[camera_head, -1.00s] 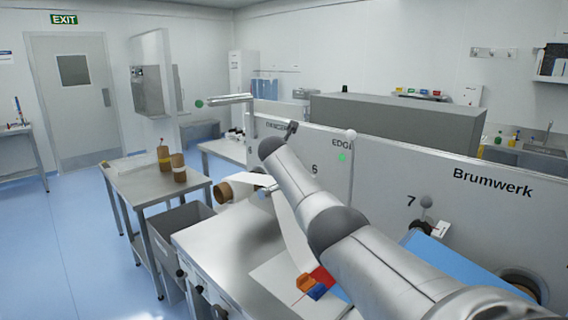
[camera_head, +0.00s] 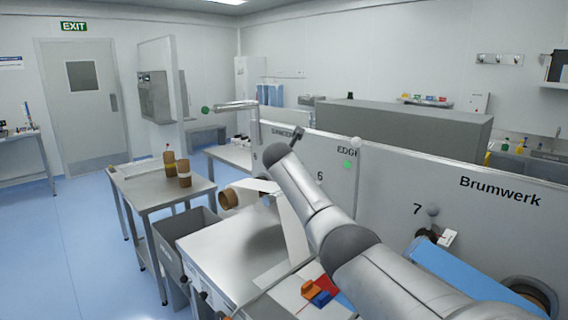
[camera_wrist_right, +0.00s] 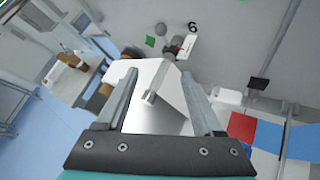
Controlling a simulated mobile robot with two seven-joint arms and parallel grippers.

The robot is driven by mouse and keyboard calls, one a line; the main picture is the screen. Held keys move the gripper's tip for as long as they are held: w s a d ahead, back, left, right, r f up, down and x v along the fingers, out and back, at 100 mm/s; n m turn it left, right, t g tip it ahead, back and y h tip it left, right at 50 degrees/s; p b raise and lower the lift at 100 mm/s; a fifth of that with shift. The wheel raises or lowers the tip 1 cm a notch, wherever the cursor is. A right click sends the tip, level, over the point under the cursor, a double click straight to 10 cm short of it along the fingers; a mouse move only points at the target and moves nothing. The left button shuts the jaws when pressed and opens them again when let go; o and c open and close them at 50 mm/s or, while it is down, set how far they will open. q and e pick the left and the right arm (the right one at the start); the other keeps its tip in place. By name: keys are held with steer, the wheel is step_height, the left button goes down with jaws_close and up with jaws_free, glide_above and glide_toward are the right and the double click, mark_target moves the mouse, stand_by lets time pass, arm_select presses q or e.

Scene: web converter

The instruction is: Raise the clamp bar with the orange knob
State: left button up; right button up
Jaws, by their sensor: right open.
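No orange knob on a bar can be made out. The only clearly orange thing is a small orange piece (camera_head: 311,289) on the steel table, beside red and blue pieces. My right arm crosses the head view from the lower right and hides its own gripper. In the right wrist view my right gripper (camera_wrist_right: 160,75) is open, fingers apart. A short grey bar (camera_wrist_right: 155,87) with a square end shows between the fingers, in front of a white web (camera_wrist_right: 150,110); I cannot tell whether it is the clamp bar, or whether anything touches it. My left gripper is not in view.
The panelled machine wall (camera_head: 385,180) stands behind the table (camera_head: 215,250). A brown roll (camera_head: 229,198) sits at the table's far end. A grey ball knob (camera_head: 433,210) and a blue sheet (camera_head: 440,265) are at the right. A side table (camera_head: 150,190) stands left, with open floor beyond.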

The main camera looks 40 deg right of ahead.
steer(key=v, duration=1.3)
steer(key=shift+s+a+b, duration=0.25)
steer(key=shift+b, duration=0.2)
steer(key=shift+r, duration=0.15)
